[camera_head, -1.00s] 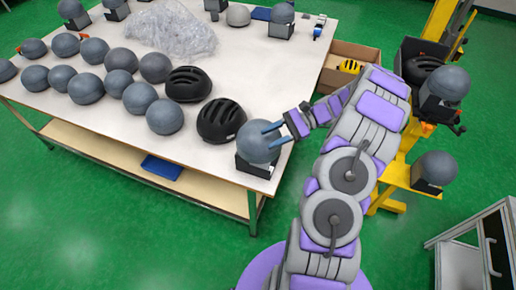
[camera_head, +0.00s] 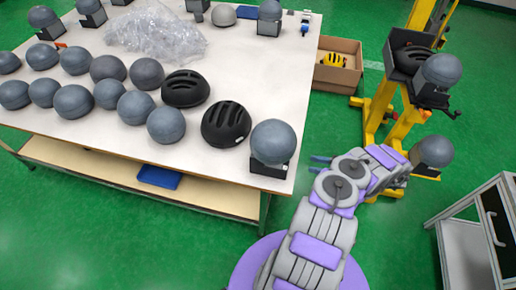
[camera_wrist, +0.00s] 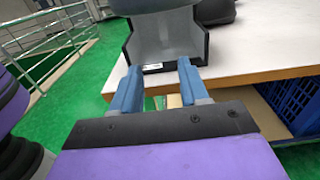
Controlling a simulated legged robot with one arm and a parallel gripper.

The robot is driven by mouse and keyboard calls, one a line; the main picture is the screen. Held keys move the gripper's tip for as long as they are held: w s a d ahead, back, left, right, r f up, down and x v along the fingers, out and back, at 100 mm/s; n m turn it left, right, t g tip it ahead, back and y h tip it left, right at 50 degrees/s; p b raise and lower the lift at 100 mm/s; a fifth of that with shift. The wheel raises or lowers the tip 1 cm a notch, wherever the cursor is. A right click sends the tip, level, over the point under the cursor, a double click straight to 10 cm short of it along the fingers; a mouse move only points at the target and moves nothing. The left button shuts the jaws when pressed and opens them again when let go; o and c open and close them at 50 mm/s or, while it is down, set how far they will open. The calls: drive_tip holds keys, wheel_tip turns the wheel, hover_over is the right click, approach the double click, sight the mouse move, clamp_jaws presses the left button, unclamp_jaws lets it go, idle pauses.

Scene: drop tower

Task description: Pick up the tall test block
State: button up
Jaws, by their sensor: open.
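A grey rounded test block (camera_head: 273,141) on a black base stands at the near right corner of the table (camera_head: 225,155). It looks like the tall block, but I cannot be sure which one the task means. My gripper (camera_head: 316,163) is open and empty, off the table's edge, right of and apart from this block. In the wrist view, the blue fingers of my gripper (camera_wrist: 157,82) point toward a grey block (camera_wrist: 165,35) in a black angled base at the table edge. Its top is cut off by the frame.
Several grey headforms and two black helmets (camera_head: 226,123) crowd the table's left and front. A plastic heap (camera_head: 155,32) lies behind. At the right stand a cardboard box (camera_head: 338,75), a yellow tower (camera_head: 385,105) with another grey block (camera_head: 433,151), and a cabinet (camera_head: 475,235).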

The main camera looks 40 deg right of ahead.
sight(289, 162)
drive_tip(key=x, duration=1.1)
drive_tip(key=shift+w+a, duration=0.1)
drive_tip(key=shift+w, duration=0.25)
drive_tip(key=shift+w+d+f+b, duration=0.2)
drive_tip(key=shift+d+f+b, duration=0.1)
drive_tip(key=shift+d, duration=0.45)
drive_tip(key=shift+w+d, duration=0.1)
drive_tip(key=shift+w, duration=0.1)
drive_tip(key=w+a, duration=0.2)
drive_tip(key=a, duration=0.1)
drive_tip(key=w+a+b, duration=0.1)
drive_tip(key=a, duration=0.1)
drive_tip(key=shift+w+a+r, duration=0.1)
drive_tip(key=shift+a+r, duration=0.15)
drive_tip(key=shift+r, duration=0.1)
drive_tip(key=shift+d, duration=0.4)
drive_tip(key=shift+c, duration=0.2)
drive_tip(key=shift+d+f, duration=0.2)
drive_tip(key=shift+d, duration=0.45)
drive_tip(key=c, duration=0.3)
drive_tip(key=shift+c, duration=0.8)
drive_tip(key=shift+a, duration=0.1)
drive_tip(key=shift+c, duration=0.7)
drive_tip(key=shift+a+r, duration=0.2)
drive_tip(key=shift+a, duration=0.45)
clamp_jaws()
drive_tip(key=shift+d+f, duration=0.1)
drive_tip(key=shift+d, duration=0.55)
drive_tip(key=shift+a, duration=0.5)
